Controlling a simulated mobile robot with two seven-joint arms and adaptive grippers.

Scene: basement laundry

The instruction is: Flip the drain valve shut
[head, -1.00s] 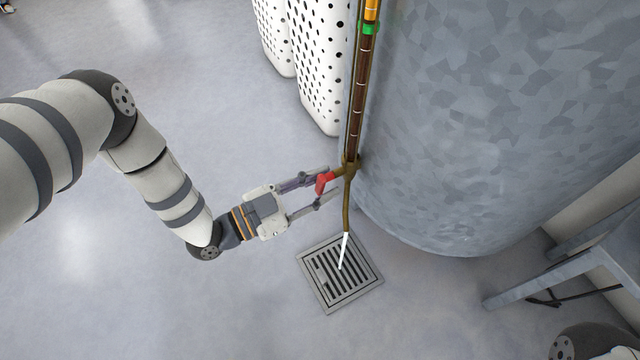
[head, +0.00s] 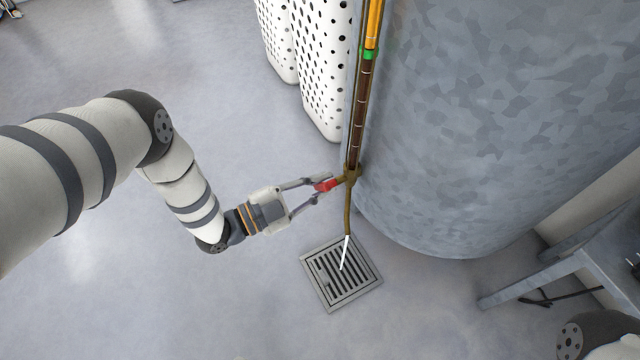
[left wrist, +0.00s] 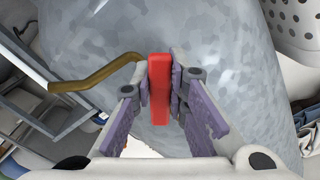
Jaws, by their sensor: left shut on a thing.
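The drain valve's red lever (head: 326,184) sticks out to the left of the brass valve body (head: 351,174) at the foot of the tank. My left gripper (head: 322,186) is shut on the lever. In the left wrist view the red lever (left wrist: 159,88) stands upright between the two fingertips, which press on its sides. The brass spout (head: 347,212) hangs below the valve, and a white stream (head: 345,252) runs from it down to the floor drain. The curved brass spout (left wrist: 95,77) also shows in the left wrist view. My right gripper is out of view.
The grey metal tank (head: 480,120) fills the right. A sight tube (head: 361,105) with a green band (head: 368,55) runs up its side. The floor drain (head: 342,286) lies below. White perforated baskets (head: 325,65) stand behind. A metal stand (head: 560,270) is at right. Floor on the left is clear.

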